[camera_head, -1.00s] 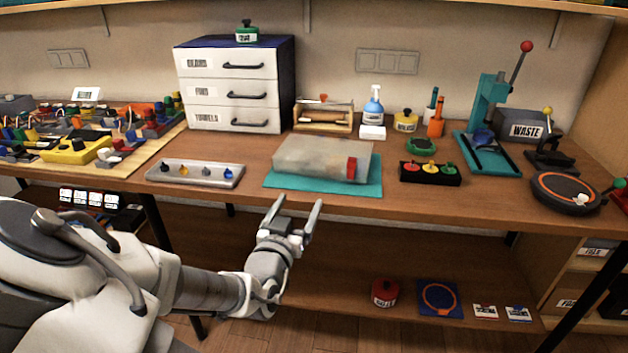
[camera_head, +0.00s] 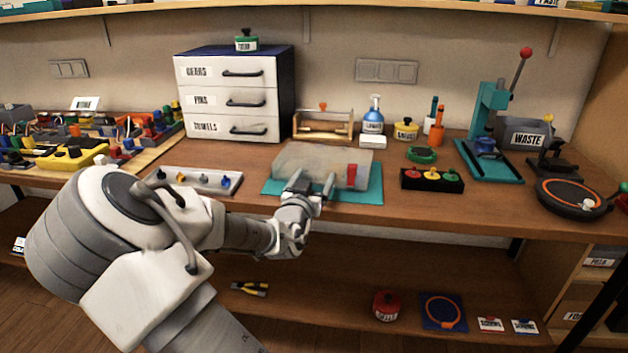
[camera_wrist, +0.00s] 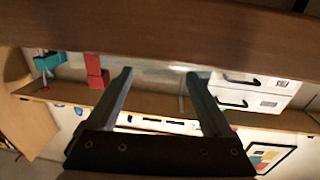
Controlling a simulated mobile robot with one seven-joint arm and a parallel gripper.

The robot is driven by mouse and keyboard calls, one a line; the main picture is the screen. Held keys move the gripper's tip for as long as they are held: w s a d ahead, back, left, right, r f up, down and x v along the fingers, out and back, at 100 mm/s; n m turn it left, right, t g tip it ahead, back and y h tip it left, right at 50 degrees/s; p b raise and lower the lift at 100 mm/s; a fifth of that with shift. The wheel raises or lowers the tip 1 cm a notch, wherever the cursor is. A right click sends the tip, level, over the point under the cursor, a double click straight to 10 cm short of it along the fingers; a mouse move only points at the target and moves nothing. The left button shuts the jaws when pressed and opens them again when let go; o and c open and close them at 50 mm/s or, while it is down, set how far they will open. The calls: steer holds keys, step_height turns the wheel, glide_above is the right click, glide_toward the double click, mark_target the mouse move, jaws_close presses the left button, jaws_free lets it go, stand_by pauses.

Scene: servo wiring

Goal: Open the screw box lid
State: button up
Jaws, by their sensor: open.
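A long translucent grey box (camera_head: 312,162) with a red tab (camera_head: 351,175) at its right front lies on a teal mat (camera_head: 372,191) on the worktop. I take it to be the screw box, though no label on it is readable. Its top looks closed. My gripper (camera_head: 313,182) is open and empty at the mat's front edge, before the box's front. I cannot tell whether a finger touches the box. In the wrist view, which looks upside down, my open fingers (camera_wrist: 160,74) point toward the box, and the red tab (camera_wrist: 95,72) is left of them.
A tray with several small knobs (camera_head: 200,180) lies left of the mat. A black block with three coloured knobs (camera_head: 432,180) stands to the right. A drawer unit (camera_head: 235,92) and a wooden holder (camera_head: 323,124) stand behind. The worktop's front edge runs below my gripper.

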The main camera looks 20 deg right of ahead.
jaws_close()
stand_by(0.3)
steer(key=shift+r, duration=0.1)
